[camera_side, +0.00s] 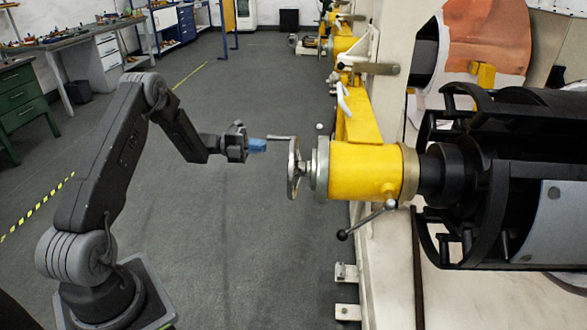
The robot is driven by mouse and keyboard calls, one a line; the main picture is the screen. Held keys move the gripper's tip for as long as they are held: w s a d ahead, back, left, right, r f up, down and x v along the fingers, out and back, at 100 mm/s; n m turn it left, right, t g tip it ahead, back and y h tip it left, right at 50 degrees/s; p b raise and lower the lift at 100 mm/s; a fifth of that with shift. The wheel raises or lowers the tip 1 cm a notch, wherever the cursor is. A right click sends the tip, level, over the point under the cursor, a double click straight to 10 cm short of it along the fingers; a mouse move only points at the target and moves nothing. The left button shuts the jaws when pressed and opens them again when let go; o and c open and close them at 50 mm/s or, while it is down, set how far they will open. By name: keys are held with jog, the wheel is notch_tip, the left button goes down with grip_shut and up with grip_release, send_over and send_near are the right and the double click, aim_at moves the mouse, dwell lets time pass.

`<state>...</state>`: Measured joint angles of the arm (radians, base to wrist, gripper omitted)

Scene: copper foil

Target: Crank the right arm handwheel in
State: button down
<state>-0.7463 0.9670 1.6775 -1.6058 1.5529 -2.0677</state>
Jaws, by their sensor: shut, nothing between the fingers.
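The handwheel (294,168) is a grey metal wheel seen nearly edge-on, on the left end of a yellow cylindrical arm housing (362,172). A thin crank handle (281,137) sticks out to the left from the wheel's upper rim. My gripper (262,145) has blue fingertips, is shut and empty, and points right at about the handle's height. Its tips are just left of the wheel, below the handle in the picture. I cannot tell whether they touch the handle. The wheel's face is mostly hidden by the edge-on angle.
A black-knobbed lever (366,220) hangs below the housing. A large black drum (510,170) is at the right, with copper foil (490,35) behind it. Workbenches (60,45) stand far left. The grey floor (240,240) below my arm is open.

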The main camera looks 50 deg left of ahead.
aim_at(274, 136)
jog(key=x, duration=0.5)
jog(key=s+d+r, duration=0.7)
jog(key=s+d+f, duration=0.2)
jog(key=f, duration=0.4)
jog(key=s+d+f, duration=0.3)
jog(key=f, duration=0.4)
jog(key=w+a+f, duration=0.3)
jog(key=w+a, duration=0.6)
jog(key=r, duration=0.4)
jog(key=w+a+r, duration=0.1)
jog(key=r, duration=0.3)
jog(key=w+a+r, duration=0.1)
jog(key=r, duration=0.3)
jog(key=shift+w+a, duration=0.15)
jog(key=shift+a, duration=0.05)
jog(key=shift+s+d+r, duration=0.3)
jog(key=shift+r, duration=0.2)
dwell(0.4)
